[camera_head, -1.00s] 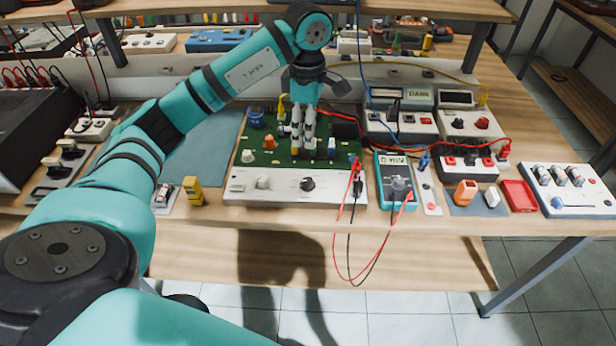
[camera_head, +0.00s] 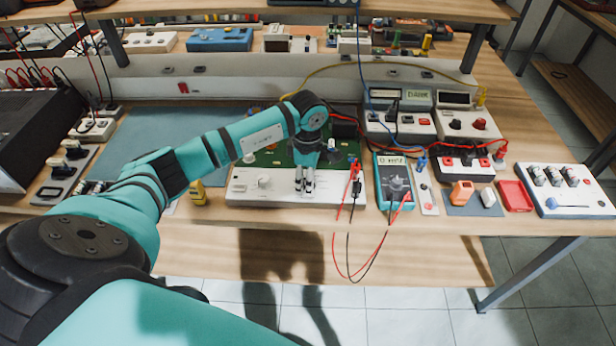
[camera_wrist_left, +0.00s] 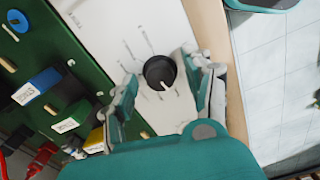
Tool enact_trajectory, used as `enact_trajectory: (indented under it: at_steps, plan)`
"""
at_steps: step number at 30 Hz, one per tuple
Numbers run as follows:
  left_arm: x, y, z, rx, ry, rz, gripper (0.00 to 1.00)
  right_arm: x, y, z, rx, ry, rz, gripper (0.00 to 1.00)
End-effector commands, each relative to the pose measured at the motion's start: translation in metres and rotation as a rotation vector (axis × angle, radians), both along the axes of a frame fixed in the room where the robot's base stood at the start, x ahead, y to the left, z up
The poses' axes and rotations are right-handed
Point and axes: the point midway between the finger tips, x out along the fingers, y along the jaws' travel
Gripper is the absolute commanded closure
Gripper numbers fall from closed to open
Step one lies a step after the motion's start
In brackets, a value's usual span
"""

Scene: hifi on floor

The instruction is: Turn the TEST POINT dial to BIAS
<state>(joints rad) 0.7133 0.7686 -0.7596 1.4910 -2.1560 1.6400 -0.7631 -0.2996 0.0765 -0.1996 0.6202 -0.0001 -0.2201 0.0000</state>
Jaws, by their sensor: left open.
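The TEST POINT dial (camera_wrist_left: 160,72) is a black round knob with a white pointer mark, on a white panel (camera_head: 241,189) along the front of a green circuit board (camera_head: 270,158). In the wrist view, small labels ring the dial but are too blurred to read. My left gripper (camera_head: 305,182) is at the panel, and in the wrist view its fingers (camera_wrist_left: 164,88) are open, one on each side of the dial. I cannot tell whether they touch it. In the head view the gripper hides the dial. My right gripper is not in view.
A yellow block (camera_head: 195,190) stands left of the panel. The blue-grey mat (camera_head: 160,135) has free room.

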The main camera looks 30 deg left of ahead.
Motion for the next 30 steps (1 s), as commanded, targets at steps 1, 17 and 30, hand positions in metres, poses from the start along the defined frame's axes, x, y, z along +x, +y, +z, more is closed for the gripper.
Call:
enact_trajectory:
  at_steps: [1,17,30]
  plan:
    - [0.000,0.000,0.000,0.000,0.000,0.000,0.48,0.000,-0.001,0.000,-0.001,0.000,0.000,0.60]
    - [0.000,0.000,0.000,0.000,0.000,0.000,0.96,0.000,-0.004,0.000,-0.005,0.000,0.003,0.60]
    - [0.001,0.001,-0.002,0.002,-0.002,-0.080,1.00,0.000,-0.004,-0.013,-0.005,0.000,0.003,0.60]
